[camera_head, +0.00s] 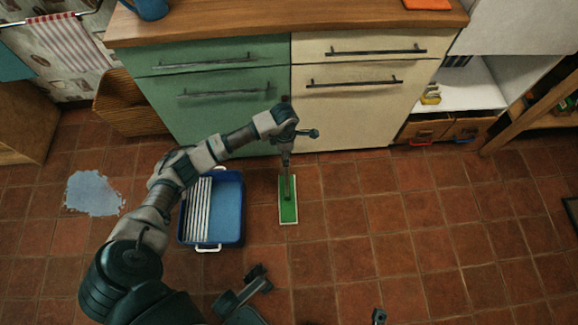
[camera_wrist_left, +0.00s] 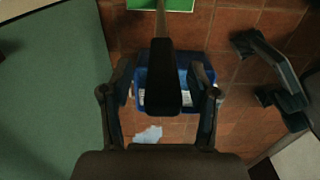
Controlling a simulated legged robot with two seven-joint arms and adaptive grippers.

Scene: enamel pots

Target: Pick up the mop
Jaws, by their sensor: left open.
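The mop has a flat green head with a white rim (camera_head: 288,205) lying on the tiled floor in front of the cabinets. Its handle (camera_head: 287,160) rises from the head towards my left gripper (camera_head: 289,135), which partly hides its upper end. In the left wrist view, the dark end of the handle (camera_wrist_left: 166,80) stands between the two spread fingers of the left gripper (camera_wrist_left: 162,72). I cannot tell whether they touch it. The mop's green head shows at the top edge of that view (camera_wrist_left: 172,4).
A blue bucket (camera_head: 229,205) with a white striped insert stands left of the mop head. A pale puddle (camera_head: 94,193) lies further left. The green cabinet (camera_head: 215,90) and cream cabinet (camera_head: 360,100) stand behind.

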